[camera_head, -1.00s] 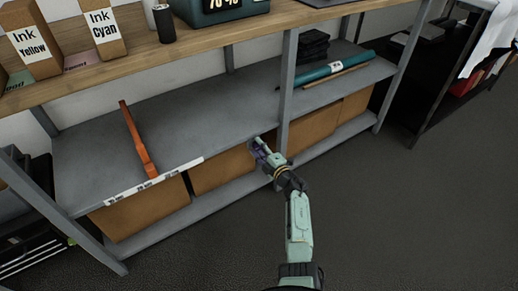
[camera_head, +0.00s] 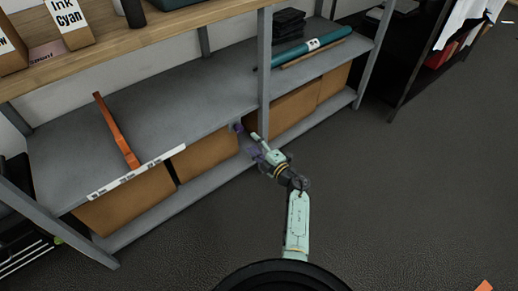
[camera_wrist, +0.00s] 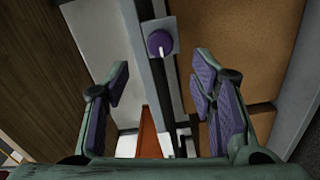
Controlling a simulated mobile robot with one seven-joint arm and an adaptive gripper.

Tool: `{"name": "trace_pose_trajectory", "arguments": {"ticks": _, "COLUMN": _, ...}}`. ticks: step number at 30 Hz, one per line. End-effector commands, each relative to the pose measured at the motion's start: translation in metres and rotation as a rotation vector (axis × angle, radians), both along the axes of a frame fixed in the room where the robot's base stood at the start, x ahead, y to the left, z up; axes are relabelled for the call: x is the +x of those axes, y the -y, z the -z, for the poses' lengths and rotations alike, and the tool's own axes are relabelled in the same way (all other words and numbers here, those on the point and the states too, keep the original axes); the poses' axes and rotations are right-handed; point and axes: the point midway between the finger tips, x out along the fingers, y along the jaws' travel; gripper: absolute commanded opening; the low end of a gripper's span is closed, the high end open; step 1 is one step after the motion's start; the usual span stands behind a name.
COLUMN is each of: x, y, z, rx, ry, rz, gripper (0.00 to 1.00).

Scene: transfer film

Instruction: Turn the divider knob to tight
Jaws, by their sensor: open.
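A small round purple knob (camera_wrist: 160,43) sits on a light plate at the shelf's front edge, in the upper middle of the wrist view. It also shows in the head view (camera_head: 239,127), left of the middle post. My gripper (camera_wrist: 162,80) is open and empty. Its purple-padded fingers lie left and right of the knob's line, apart from it. In the head view my gripper (camera_head: 252,143) is just in front of the shelf edge, close to the knob. An orange divider (camera_head: 117,129) stands on the shelf to the left. The knob's setting cannot be read.
The grey shelf (camera_head: 185,105) carries a white label strip (camera_head: 137,172) on its front edge. A grey post (camera_head: 264,70) stands close right of the knob. Cardboard boxes (camera_head: 205,153) sit below. A teal roll (camera_head: 305,53) lies right.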

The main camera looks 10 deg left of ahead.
Motion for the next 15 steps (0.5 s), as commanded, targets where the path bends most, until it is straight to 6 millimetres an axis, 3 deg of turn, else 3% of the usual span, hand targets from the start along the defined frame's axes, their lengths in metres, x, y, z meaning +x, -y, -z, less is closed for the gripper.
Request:
{"name": "trace_pose_trajectory", "arguments": {"ticks": 6, "x": -0.015, "y": 0.02, "z": 0.0, "rx": 0.001, "ry": 0.001, "rz": 0.0, "gripper": 0.51}}
{"name": "trace_pose_trajectory", "arguments": {"ticks": 15, "x": -0.017, "y": 0.022, "z": 0.0, "rx": 0.0, "ry": 0.0, "rz": 0.0, "gripper": 0.51}}
